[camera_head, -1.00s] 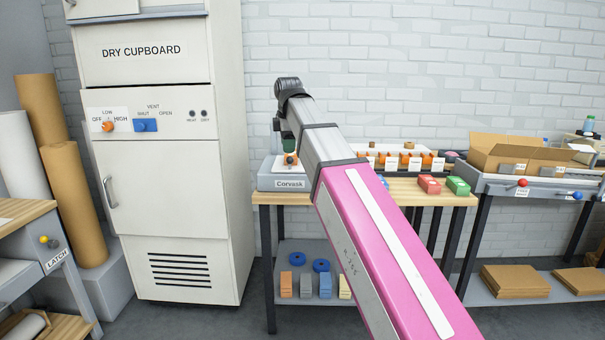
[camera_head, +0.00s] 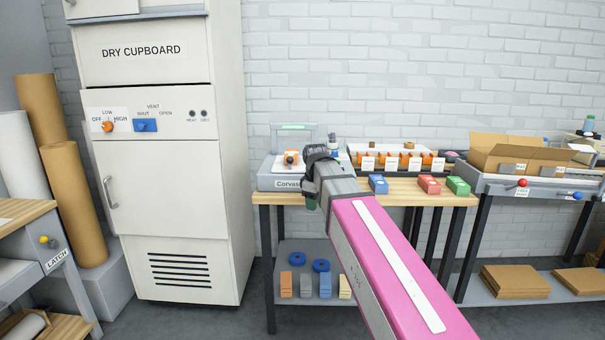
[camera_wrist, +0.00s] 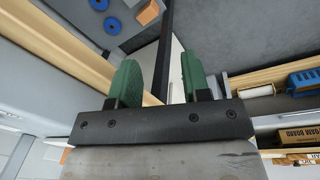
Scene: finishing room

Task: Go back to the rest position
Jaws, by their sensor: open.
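My gripper (camera_wrist: 156,78) shows in the wrist view with its two green fingers apart and nothing between them. In the head view my arm reaches forward to the front edge of the wooden bench (camera_head: 262,198), and the wrist end hangs near the Corvask machine (camera_head: 277,184). The fingers are mostly hidden behind the wrist in the head view.
Blue (camera_head: 378,184), red (camera_head: 429,184) and green (camera_head: 458,186) blocks lie on the bench, right of my arm. A rack of orange items (camera_head: 400,160) stands behind. The dry cupboard (camera_head: 165,190) stands left. A lower shelf (camera_head: 300,305) holds blocks and blue rings (camera_head: 321,265).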

